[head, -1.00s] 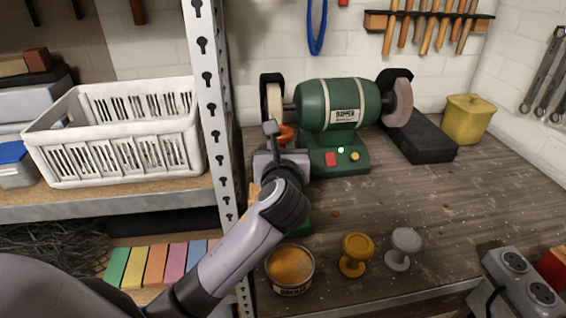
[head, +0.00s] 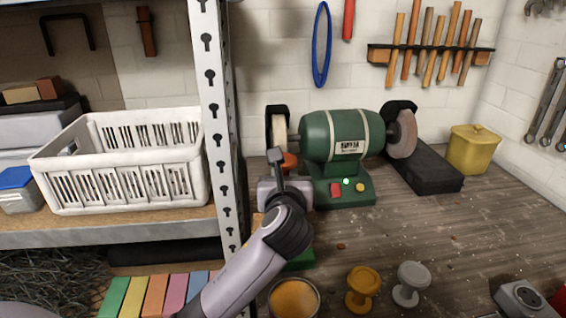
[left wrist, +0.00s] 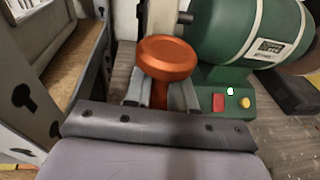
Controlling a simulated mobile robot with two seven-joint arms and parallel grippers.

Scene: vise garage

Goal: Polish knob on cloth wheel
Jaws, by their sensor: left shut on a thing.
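The green bench grinder (head: 335,140) stands on the workbench with a green light lit on its base. Its pale cloth wheel (head: 279,127) is on the left side, and a grey-brown wheel (head: 403,134) is on the right. My left gripper (head: 282,172) is shut on an orange-copper knob (left wrist: 168,58). In the left wrist view the knob's round head is just in front of the cloth wheel (left wrist: 162,18); whether they touch I cannot tell. In the head view the gripper hides most of the knob. A yellow knob (head: 362,289) and a grey knob (head: 411,283) stand at the bench front. My right gripper is not in view.
A metal shelf post (head: 217,120) rises close left of my left arm. A white basket (head: 120,165) sits on the shelf. A tin of orange paste (head: 294,297) stands at the front. A yellow canister (head: 473,149) is at the back right. The middle right bench is clear.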

